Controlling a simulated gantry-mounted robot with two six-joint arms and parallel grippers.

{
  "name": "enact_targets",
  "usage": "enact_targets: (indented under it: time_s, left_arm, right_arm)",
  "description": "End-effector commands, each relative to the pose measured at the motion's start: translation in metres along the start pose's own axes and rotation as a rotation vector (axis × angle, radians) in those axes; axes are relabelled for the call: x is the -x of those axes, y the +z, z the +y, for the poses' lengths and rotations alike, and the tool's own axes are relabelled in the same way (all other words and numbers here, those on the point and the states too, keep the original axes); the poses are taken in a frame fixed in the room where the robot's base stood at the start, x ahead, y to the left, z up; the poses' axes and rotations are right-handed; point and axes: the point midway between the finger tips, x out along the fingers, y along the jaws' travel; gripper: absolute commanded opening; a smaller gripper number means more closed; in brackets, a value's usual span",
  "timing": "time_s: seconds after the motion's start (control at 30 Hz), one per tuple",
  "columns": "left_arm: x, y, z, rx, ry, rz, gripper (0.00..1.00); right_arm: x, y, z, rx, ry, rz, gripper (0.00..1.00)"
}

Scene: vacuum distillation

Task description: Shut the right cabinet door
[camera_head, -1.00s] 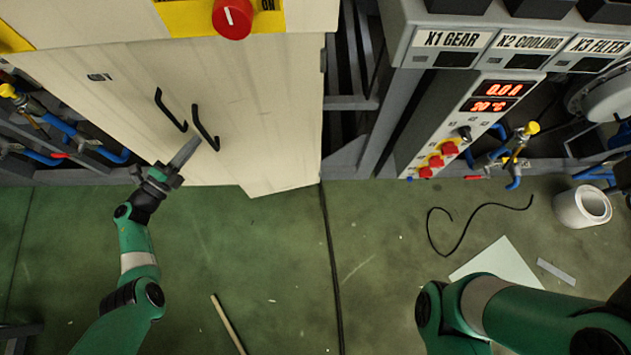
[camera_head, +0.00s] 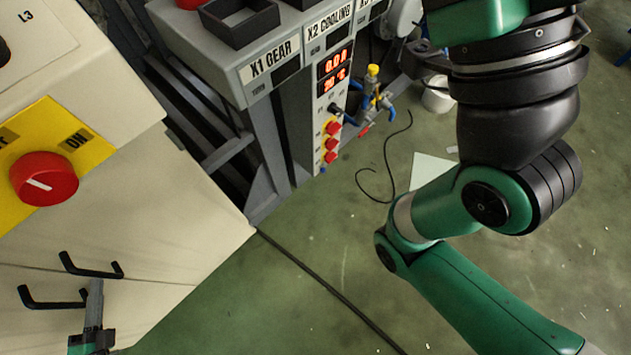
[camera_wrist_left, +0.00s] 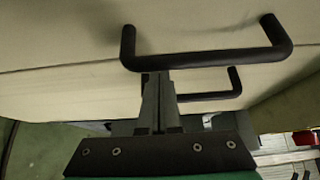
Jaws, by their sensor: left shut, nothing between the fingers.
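The beige cabinet's right door (camera_head: 160,215) is at the left of the head view, with a black bar handle (camera_head: 92,268). A second black handle (camera_head: 50,300) is on the door beside it, across a seam. Whether the right door stands slightly ajar is hard to tell. My left gripper (camera_head: 95,290) is shut and empty, its fingertips close to the handles. In the left wrist view my left gripper (camera_wrist_left: 158,85) points at the door faces, its tips by the nearer handle (camera_wrist_left: 205,57); contact cannot be told. My right gripper is out of view.
A red knob (camera_head: 45,180) on a yellow plate sits above the door. A grey control rack (camera_head: 290,110) stands right of the cabinet. A black cable (camera_head: 325,285) lies on the green floor. My right arm fills the right side.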

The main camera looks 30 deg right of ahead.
Motion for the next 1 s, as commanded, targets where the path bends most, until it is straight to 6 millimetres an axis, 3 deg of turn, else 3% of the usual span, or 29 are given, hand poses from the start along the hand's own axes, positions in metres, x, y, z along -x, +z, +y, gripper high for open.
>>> enact_targets:
  time_s: [0.17, 0.4, 0.6, 1.0]
  left_arm:
    - [0.021, 0.001, -0.003, 0.002, 0.001, -0.005, 0.0]
    - [0.078, 0.001, -0.003, 0.002, 0.001, -0.006, 0.0]
    - [0.11, 0.0, -0.001, 0.0, 0.001, -0.003, 0.0]
    - [0.116, -0.001, 0.0, 0.0, 0.0, 0.0, 0.0]
  right_arm:
    - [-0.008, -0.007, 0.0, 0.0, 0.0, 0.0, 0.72]
    - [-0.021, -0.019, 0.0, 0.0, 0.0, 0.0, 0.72]
    - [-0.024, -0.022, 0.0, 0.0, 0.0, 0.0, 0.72]
    - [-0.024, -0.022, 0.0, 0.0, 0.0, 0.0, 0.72]
